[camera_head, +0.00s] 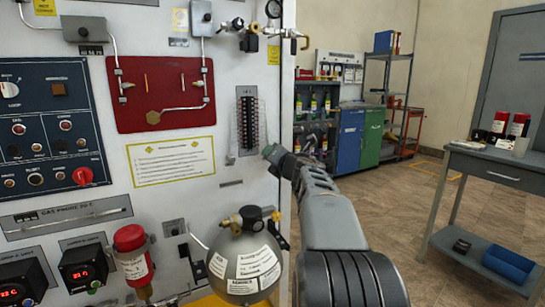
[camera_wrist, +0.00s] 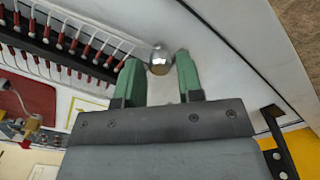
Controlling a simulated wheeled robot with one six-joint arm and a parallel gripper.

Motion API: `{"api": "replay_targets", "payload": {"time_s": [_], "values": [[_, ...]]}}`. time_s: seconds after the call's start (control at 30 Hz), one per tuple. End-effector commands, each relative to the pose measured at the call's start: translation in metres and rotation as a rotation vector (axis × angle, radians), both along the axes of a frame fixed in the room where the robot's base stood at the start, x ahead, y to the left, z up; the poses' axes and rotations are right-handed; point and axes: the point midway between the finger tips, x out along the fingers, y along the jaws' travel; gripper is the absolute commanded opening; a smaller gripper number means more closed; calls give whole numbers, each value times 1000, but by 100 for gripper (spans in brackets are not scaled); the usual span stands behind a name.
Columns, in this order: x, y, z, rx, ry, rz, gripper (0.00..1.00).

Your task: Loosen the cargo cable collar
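A small shiny silver collar (camera_wrist: 160,60) shows in the wrist view, on the pale panel at the end of a dark strip with red-sleeved cables (camera_wrist: 75,45). My gripper (camera_wrist: 160,65) has its two green fingers apart, one on each side of the collar, near their tips. Slim gaps seem to show beside the collar, so I see no clear grip on it. In the head view, my gripper (camera_head: 272,153) is at the right part of the panel, just below and right of the cable strip (camera_head: 248,122). The collar is hidden there behind my gripper.
A round grey tank (camera_head: 243,265) with a valve stands below my gripper. A red-capped cylinder (camera_head: 132,262) is to its left. The red plate with piping (camera_head: 163,93) is at upper left. A grey table (camera_head: 500,170) stands at right, with open floor between.

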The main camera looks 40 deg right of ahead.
Motion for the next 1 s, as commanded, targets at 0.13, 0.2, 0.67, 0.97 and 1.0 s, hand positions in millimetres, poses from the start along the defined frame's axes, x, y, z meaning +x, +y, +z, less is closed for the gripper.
{"api": "replay_targets", "payload": {"time_s": [0.13, 0.2, 0.67, 0.97, 1.0], "values": [[0, 0, 0, 1, 0, 0, 48], [0, 0, 0, 1, 0, 0, 48], [-37, 4, 3, 1, -2, -3, 48], [-97, 12, 2, 0, -1, -5, 48], [-104, 14, 3, 0, -1, -4, 48]]}}
